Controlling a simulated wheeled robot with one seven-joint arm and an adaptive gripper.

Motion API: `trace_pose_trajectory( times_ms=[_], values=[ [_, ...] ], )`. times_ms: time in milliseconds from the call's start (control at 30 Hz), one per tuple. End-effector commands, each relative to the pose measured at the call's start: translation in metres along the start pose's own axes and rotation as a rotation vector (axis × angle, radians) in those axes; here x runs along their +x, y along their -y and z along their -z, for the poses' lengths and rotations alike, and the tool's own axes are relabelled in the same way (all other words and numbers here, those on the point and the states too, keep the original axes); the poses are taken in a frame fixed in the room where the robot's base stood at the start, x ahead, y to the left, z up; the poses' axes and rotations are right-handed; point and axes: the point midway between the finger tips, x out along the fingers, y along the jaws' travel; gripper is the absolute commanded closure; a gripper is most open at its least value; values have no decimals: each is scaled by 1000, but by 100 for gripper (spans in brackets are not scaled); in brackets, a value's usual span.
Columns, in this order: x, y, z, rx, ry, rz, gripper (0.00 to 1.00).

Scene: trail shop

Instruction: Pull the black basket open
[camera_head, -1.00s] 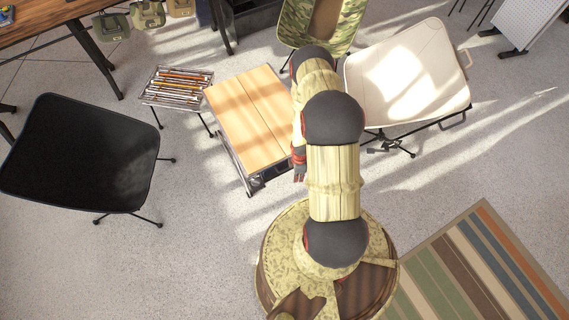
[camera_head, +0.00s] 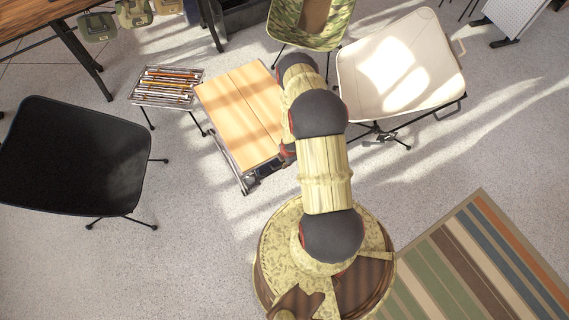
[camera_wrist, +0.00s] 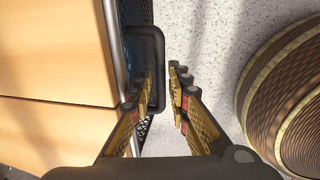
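The black basket (camera_wrist: 139,12) shows in the wrist view as a strip of dark mesh along the edge of the wooden-topped table. Its black loop handle (camera_wrist: 148,31) sticks out to the right. My gripper (camera_wrist: 162,70) is open at the handle. One finger lies over the inside of the loop and the other is outside it, with the handle's outer bar between them. A gap shows between bar and right finger; contact on the left is unclear. In the head view only a dark bit of basket (camera_head: 266,171) shows under the table, and my arm hides most of my gripper.
The wooden-topped table (camera_head: 240,110) stands over the basket. A rack with skewers (camera_head: 166,87) and a black chair (camera_head: 75,155) are left. A cream chair (camera_head: 425,85) is right, a camouflage chair (camera_head: 285,25) behind. Bare floor lies in front of the table.

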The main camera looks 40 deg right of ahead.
Motion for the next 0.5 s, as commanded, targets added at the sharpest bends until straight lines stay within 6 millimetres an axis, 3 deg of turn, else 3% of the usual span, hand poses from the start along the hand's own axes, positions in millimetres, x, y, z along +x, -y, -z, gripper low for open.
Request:
trace_pose_trajectory(
  times_ms=[367, 500],
  values=[
    [6, 0, 0, 0, 0, 1, 83],
    [6, 0, 0, 0, 0, 1, 91]
  ],
)
